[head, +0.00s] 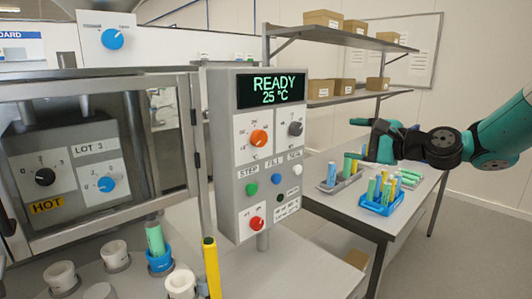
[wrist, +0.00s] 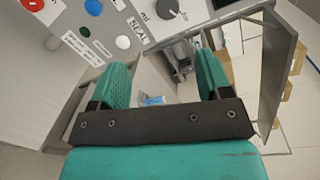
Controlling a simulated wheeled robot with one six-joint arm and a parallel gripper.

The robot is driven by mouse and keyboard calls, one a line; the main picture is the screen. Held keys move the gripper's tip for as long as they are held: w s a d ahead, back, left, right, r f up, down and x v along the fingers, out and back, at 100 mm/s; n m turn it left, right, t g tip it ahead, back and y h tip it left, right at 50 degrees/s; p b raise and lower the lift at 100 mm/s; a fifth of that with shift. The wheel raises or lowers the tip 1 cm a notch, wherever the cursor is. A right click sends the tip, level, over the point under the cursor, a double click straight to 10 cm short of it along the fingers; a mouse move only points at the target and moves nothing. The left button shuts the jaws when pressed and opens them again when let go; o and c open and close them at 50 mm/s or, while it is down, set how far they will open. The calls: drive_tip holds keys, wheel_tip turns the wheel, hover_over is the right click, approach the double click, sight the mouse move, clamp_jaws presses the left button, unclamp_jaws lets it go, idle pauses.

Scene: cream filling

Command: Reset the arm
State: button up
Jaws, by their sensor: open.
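My gripper (head: 372,138) is at the right in the head view, held out over the side table at the end of my teal and black arm. Its teal fingers point left toward the control panel (head: 258,160). In the wrist view the two fingers (wrist: 164,75) stand wide apart with nothing between them. The panel's display (head: 271,90) reads READY 25 °C. Part of the panel, with its buttons and a dark knob, also shows at the top of the wrist view (wrist: 130,22).
A blue rack (head: 380,207) and a grey tray (head: 340,185) with several coloured tubes stand on the side table (head: 340,218) below my gripper. Shelves (head: 345,37) with cardboard boxes are behind. A glass-doored cabinet (head: 98,74) and white cups (head: 115,256) are at the left.

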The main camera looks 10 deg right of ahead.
drive_tip(key=s+a+f+n+g+h, duration=0.1)
drive_tip(key=s+a+f+n+g, duration=0.1)
drive_tip(key=s+a+n+g, duration=0.4)
drive_tip(key=s+a+f+n+g+h, duration=0.1)
drive_tip(key=s+a+f+n+g, duration=0.1)
drive_tip(key=s+a+n, duration=0.65)
drive_tip(key=s+f+n+g+h, duration=0.2)
drive_tip(key=s+n, duration=0.1)
drive_tip(key=s, duration=0.7)
drive_tip(key=s+f+n+g+h, duration=0.2)
drive_tip(key=s+f+n, duration=0.1)
drive_tip(key=s, duration=0.8)
drive_tip(key=shift+d+n+g+h, duration=0.15)
drive_tip(key=shift+n+g+h, duration=0.15)
drive_tip(key=shift+n+g, duration=0.1)
drive_tip(key=shift+c, duration=0.4)
